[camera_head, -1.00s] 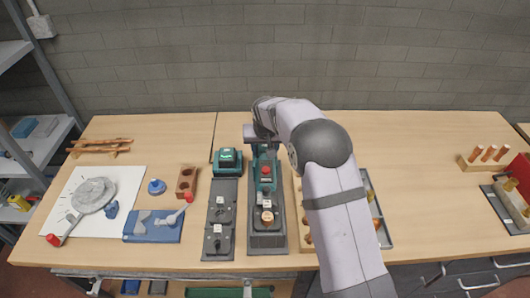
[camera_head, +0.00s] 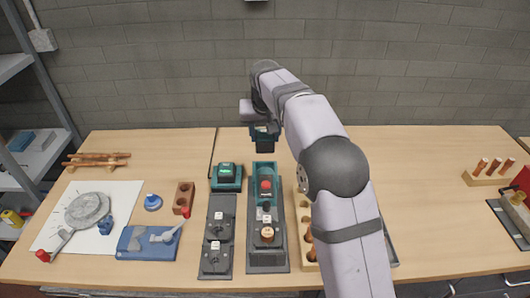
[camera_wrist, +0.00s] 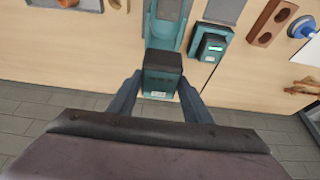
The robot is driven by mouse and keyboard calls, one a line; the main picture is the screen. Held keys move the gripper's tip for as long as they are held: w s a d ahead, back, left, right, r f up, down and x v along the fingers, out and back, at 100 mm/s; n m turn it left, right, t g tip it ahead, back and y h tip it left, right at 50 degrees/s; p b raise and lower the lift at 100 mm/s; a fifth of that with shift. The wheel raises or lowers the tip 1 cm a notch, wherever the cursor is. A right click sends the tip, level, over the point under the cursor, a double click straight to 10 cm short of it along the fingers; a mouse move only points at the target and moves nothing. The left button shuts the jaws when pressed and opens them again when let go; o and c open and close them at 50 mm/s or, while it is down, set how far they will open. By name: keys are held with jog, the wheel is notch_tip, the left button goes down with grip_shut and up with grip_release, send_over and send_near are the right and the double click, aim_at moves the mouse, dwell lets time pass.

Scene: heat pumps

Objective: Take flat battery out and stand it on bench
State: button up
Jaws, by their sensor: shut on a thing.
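A teal and black battery (camera_head: 264,143) hangs below my gripper (camera_head: 263,129), in the air beyond the far end of the teal tool (camera_head: 265,184). In the wrist view the battery (camera_wrist: 162,80) sits between the two fingers of my gripper (camera_wrist: 161,88), which is shut on it. The tool lies in a dark grey fixture (camera_head: 279,235) on the bench (camera_head: 410,170), and its far end looks empty. A charger (camera_head: 226,185) beside it holds another battery (camera_head: 227,170) with a lit green display; this battery (camera_wrist: 211,47) also shows in the wrist view.
Left of the fixture are a grey plate (camera_head: 216,258), a wooden block with holes (camera_head: 184,197), a blue knob (camera_head: 153,202) and a blue pad (camera_head: 135,247). My arm hides part of a tray on the right. The bench behind the tool is clear.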

aim_at(265, 136)
jog(key=shift+r, duration=3.1)
jog(key=d+f+m+b, duration=0.2)
jog(key=d+f, duration=1.2)
jog(key=f, duration=0.1)
jog(key=shift+w+a+f+n+p, duration=0.3)
jog(key=shift+w+f+p, duration=0.35)
jog(key=shift+f, duration=1.05)
jog(key=shift+w+a+f+n+p, duration=0.2)
jog(key=shift+w+f+n+p, duration=0.45)
jog(key=shift+f, duration=1.05)
jog(key=shift+w+a+f+n+p, duration=0.1)
jog(key=shift+w+a+f+p, duration=0.25)
jog(key=shift+w+f, duration=0.95)
jog(key=shift+s+d+f, duration=0.1)
jog(key=shift+s+f, duration=0.35)
jog(key=shift+f, duration=0.05)
jog(key=o, duration=1)
jog(key=shift+f, duration=0.15)
jog(key=o, duration=0.3)
jog(key=shift+o, duration=0.2)
